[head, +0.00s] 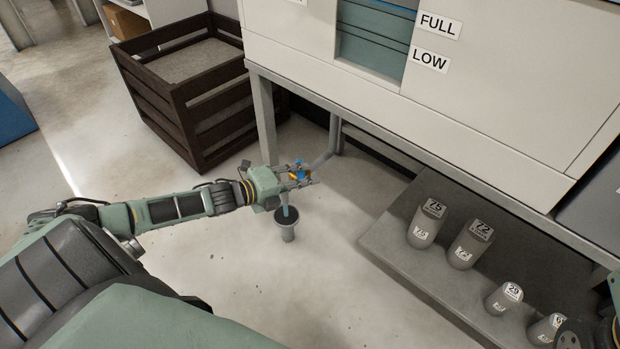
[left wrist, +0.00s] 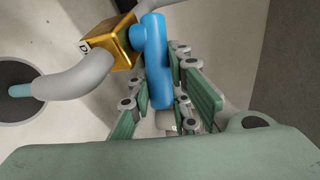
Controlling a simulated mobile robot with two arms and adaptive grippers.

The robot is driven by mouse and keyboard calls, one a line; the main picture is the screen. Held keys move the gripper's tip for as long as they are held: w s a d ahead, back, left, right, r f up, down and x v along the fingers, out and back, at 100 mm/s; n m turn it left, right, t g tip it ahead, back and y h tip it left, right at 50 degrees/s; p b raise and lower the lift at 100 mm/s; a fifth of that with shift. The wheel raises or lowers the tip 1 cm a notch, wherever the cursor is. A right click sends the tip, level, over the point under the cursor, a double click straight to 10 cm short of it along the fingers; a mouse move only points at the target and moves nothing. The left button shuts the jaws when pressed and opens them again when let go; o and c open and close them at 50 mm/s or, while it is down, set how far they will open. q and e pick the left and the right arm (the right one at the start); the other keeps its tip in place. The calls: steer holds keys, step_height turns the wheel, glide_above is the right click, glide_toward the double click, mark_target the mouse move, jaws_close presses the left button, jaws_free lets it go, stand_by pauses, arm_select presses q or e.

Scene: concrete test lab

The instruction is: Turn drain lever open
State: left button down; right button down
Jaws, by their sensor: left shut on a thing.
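The drain valve has a brass body (left wrist: 112,43) and a blue lever (left wrist: 157,60). In the head view the blue lever (head: 298,164) shows only as a small patch among the fingers. My left gripper (head: 300,177) is shut on the lever, with its fingers (left wrist: 160,95) on both sides of it in the left wrist view. A grey pipe (left wrist: 75,80) bends down from the valve.
The tank (head: 500,75) stands on a grey frame, with a sight window (head: 372,45) showing teal liquid beside FULL and LOW labels. A slatted crate (head: 190,95) stands at the left. Several numbered cylinders (head: 426,222) stand on a low shelf (head: 400,265). Floor around the cup is clear.

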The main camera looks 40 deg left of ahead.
arm_select(q)
steer(key=shift+f, duration=0.1)
stand_by(0.3)
steer(key=c, duration=1.6)
jaws_free()
steer(key=shift+s, duration=0.1)
steer(key=shift+v, duration=5.95)
steer(key=shift+a, duration=0.1)
steer(key=shift+c, duration=0.3)
